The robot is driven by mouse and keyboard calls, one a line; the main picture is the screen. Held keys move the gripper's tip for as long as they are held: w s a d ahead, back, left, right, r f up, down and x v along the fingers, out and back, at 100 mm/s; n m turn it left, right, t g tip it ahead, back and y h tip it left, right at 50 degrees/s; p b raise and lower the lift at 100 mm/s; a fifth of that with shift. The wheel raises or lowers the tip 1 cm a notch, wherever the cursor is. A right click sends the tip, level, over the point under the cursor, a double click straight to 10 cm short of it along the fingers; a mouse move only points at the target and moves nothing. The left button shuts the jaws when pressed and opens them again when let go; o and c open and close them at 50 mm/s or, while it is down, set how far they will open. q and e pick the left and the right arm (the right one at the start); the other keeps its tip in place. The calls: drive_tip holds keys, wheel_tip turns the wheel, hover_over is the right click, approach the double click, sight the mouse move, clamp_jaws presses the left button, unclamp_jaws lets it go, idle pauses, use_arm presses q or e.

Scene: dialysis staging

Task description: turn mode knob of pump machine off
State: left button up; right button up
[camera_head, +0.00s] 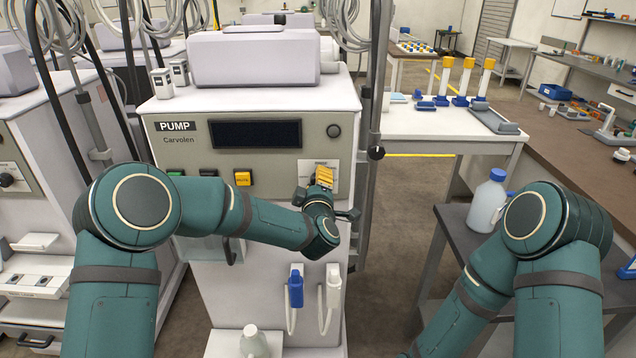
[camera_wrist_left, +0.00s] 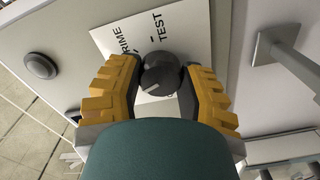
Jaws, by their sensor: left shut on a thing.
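The pump machine (camera_head: 262,105) stands in the middle of the head view, with a dark display and a "PUMP" label on its front panel. My left gripper (camera_head: 324,178) is at the right side of that panel, over the mode knob's white plate. In the left wrist view, the dark round mode knob (camera_wrist_left: 161,73) sits between the yellow fingers of my left gripper (camera_wrist_left: 160,80), which are shut on it. The plate (camera_wrist_left: 150,35) reads "PRIME" and "TEST"; its lower part is hidden. The knob is hidden in the head view. My right gripper is out of view.
A yellow button (camera_head: 243,178) and other buttons sit left on the panel. A blue connector (camera_head: 295,287) and a white one hang below. A pole (camera_head: 376,90) stands close right of the machine. A bottle (camera_head: 488,200) stands on a side table.

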use_arm(q)
drive_tip(key=n, duration=0.4)
drive_tip(key=shift+a+r, duration=0.1)
drive_tip(key=shift+r, duration=0.05)
drive_tip(key=n, duration=0.3)
drive_tip(key=shift+n, duration=0.3)
drive_tip(key=n, duration=0.6)
drive_tip(key=shift+n, duration=0.3)
drive_tip(key=o, duration=1.2)
drive_tip(key=shift+f, duration=0.2)
drive_tip(key=s, duration=1.2)
drive_tip(key=shift+f, duration=0.15)
